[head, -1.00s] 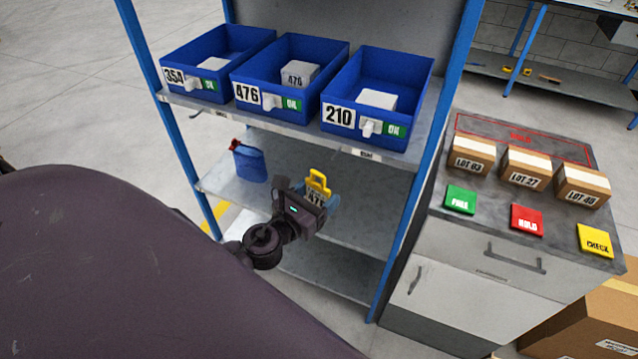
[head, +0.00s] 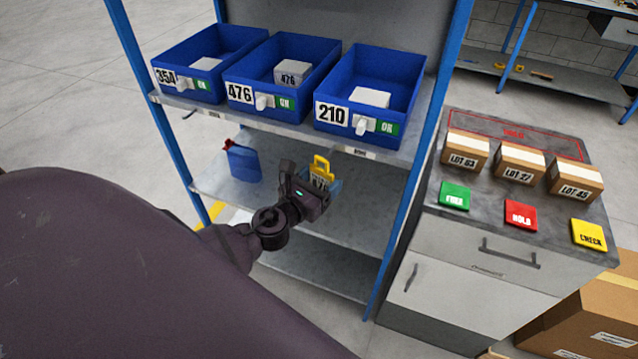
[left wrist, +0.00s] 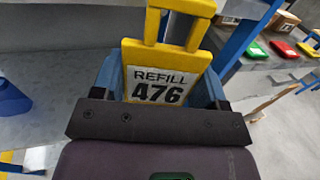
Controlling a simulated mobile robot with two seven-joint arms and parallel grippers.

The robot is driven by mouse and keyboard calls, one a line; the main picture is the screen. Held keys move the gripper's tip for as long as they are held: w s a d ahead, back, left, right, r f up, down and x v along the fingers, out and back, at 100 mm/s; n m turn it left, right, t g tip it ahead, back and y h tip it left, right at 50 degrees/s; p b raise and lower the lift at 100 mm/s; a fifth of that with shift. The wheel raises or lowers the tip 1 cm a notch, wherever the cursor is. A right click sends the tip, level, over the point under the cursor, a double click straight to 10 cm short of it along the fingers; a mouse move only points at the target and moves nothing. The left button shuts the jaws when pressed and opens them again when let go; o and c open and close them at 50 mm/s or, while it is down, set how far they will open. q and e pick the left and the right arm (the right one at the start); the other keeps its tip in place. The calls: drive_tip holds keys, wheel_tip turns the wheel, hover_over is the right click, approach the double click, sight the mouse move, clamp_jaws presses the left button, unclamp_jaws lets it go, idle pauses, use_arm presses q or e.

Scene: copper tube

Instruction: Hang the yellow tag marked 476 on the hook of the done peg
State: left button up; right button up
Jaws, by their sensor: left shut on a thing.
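The yellow tag (head: 321,163) marked REFILL 476 is upright in my left gripper (head: 318,187), with its open loop handle at the top. In the left wrist view the tag (left wrist: 165,76) sits between the blue fingers of the gripper (left wrist: 158,85), its printed face toward the camera. The gripper is shut on the tag and holds it in front of the rack, just below the edge of the bin shelf. A small white label (head: 360,152) is on that edge, to the right of the tag; I cannot read it surely. I cannot make out the done peg's hook clearly. My right gripper is not in view.
Blue bins 354 (head: 207,60), 476 (head: 280,75) and 210 (head: 372,90) stand on the upper shelf. A blue jug (head: 243,163) stands on the shelf below. A blue rack post (head: 412,180) and a grey cabinet (head: 480,245) with boxes on top are at the right.

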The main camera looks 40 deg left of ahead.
use_arm(q)
drive_tip(key=shift+w+a+f, duration=0.1)
drive_tip(key=shift+w+a, duration=0.05)
drive_tip(key=shift+w, duration=0.5)
drive_tip(key=shift+w+a, duration=0.15)
drive_tip(key=shift+w, duration=0.45)
drive_tip(key=shift+w+a+f+b, duration=0.15)
drive_tip(key=shift+w+f+b, duration=0.15)
drive_tip(key=shift+w, duration=0.3)
drive_tip(key=shift+w+a+f+b, duration=0.15)
drive_tip(key=shift+w+b, duration=0.1)
drive_tip(key=shift+w, duration=0.3)
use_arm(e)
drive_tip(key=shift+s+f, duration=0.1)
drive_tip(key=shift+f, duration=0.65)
